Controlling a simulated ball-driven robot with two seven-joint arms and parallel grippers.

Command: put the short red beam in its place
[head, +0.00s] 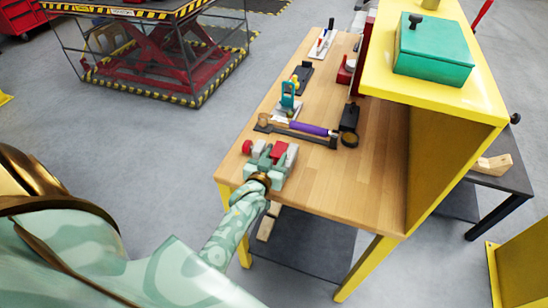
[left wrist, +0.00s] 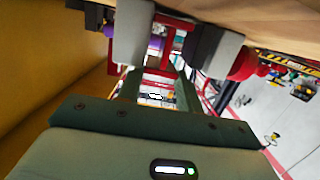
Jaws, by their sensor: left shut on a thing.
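My left gripper (head: 275,152) is over the near left corner of the wooden workbench. Its pale fingers are shut around a short red block (head: 279,149), which looks like the short red beam; the fingers hide part of it. In the left wrist view, red pieces (left wrist: 168,73) show between the two grey fingers (left wrist: 170,40). A round red knob (head: 247,147) sits just outside the left finger. It also shows in the left wrist view (left wrist: 243,65). The place for the beam cannot be made out. My right gripper is not in view.
Beyond the gripper lie a purple-handled hammer (head: 300,127), a dark flat bar (head: 297,135) and a black round-ended tool (head: 349,127). A teal-topped fixture (head: 289,95) stands farther back. A yellow shelf (head: 440,165) with a green box (head: 433,50) borders the right. The front bench top is clear.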

